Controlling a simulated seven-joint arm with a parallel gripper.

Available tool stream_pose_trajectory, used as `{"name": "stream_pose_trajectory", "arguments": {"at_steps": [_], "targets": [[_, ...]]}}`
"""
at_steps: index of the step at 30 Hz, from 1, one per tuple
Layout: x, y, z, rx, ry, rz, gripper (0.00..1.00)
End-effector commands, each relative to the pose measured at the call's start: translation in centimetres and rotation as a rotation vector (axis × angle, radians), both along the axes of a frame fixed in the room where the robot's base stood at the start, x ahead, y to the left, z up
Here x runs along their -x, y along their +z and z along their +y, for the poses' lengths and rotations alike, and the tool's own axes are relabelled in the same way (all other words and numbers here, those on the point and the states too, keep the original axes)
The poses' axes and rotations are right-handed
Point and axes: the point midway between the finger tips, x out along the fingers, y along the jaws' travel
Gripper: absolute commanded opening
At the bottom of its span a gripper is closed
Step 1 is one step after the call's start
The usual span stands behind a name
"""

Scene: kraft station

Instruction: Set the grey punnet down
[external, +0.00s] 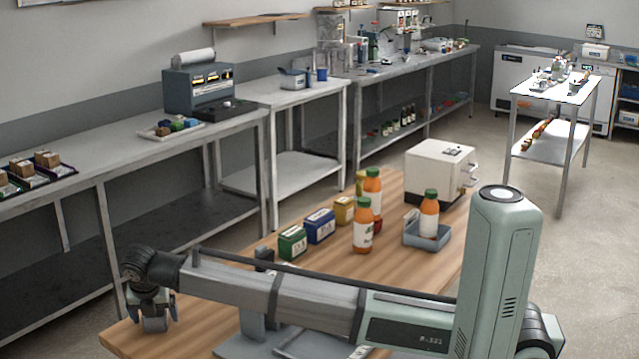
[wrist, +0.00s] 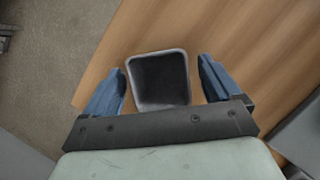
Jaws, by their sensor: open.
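The grey punnet (wrist: 158,102) is a small open container with a pale rim and a dark, empty-looking inside. In the wrist view it sits between the two blue fingers of my gripper (wrist: 160,85), over the wooden table top near its edge. The fingers are spread, with a narrow gap on each side of the punnet. In the external view my gripper (external: 152,312) points down low over the near left corner of the wooden table (external: 205,325). The punnet is mostly hidden there, and I cannot tell its exact contact with the wood.
On the table stand orange bottles (external: 363,225), green (external: 292,243), blue (external: 320,226) and yellow boxes, and a white machine (external: 438,172). A blue-grey tray (external: 412,236) holds another bottle. A grey fixture (external: 255,340) lies below my arm. Wood around my gripper is clear.

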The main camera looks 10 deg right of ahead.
Motion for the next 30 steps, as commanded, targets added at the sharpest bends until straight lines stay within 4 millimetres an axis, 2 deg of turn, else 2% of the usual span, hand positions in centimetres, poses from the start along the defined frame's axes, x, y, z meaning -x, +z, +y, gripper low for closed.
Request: {"name": "stream_pose_trajectory", "arguments": {"at_steps": [12,18,24,30], "targets": [[2.7,6.6,0.1,-0.002,0.001,-0.001,0.91],[3.9,9.2,0.1,-0.002,0.001,0.0,0.91],[4.4,10.6,0.0,0.0,0.0,0.0,0.91],[4.5,10.8,0.0,0.0,0.0,0.0,0.91]]}}
